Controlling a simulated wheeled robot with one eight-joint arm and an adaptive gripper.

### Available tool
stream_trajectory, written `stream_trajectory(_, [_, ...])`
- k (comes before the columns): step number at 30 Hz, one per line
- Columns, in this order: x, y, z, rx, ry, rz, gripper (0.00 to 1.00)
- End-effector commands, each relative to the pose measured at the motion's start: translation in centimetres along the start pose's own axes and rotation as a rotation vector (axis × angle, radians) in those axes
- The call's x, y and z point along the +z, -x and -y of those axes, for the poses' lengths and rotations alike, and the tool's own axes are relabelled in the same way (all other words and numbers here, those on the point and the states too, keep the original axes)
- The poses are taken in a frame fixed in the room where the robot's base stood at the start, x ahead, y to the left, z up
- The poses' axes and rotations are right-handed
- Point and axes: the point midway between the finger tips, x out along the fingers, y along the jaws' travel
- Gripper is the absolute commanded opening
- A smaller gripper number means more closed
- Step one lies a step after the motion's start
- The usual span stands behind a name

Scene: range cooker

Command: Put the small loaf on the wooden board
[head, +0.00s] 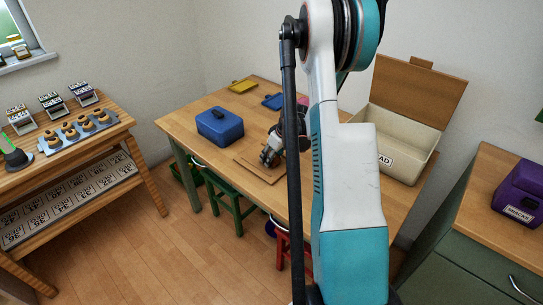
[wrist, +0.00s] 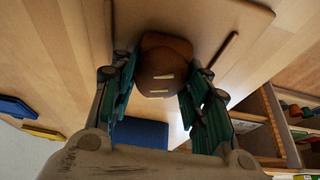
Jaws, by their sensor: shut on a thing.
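The small loaf (wrist: 165,72), brown with two pale score marks, sits between the teal fingers of my gripper (wrist: 162,66) in the wrist view. My gripper is shut on it from both sides. In the head view my gripper (head: 268,157) is low over the wooden board (head: 248,170), and I cannot make out the loaf there. The board (wrist: 215,22) also shows in the wrist view, behind the loaf. I cannot tell whether the loaf touches the board.
A blue box (head: 220,127) stands left of the board on the table (head: 180,121). An open cream bread bin (head: 408,132) stands at the right. Yellow (head: 240,86) and blue (head: 272,101) flat items lie at the back. Stools (head: 225,205) stand below the front edge.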

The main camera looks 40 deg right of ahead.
Motion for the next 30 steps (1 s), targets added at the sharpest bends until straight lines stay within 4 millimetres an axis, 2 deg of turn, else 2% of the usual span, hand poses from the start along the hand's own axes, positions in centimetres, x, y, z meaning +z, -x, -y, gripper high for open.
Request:
stream_trajectory(2, [0.1, -0.3, 0.0, 0.0, 0.0, 0.0, 0.19])
stream_trajectory(3, [0.1, -0.3, 0.0, 0.0, 0.0, 0.0, 0.49])
stream_trajectory(5, [0.1, -0.2, 0.0, 0.0, 0.0, 0.0, 0.63])
stream_trajectory(18, [-0.1, 0.2, 0.0, 0.0, 0.0, 0.0, 0.63])
stream_trajectory(23, [-0.1, 2.8, 0.0, 0.0, 0.0, 0.0, 0.63])
stream_trajectory(30, [-0.1, 7.9, 0.0, 0.0, -0.001, 0.0, 0.63])
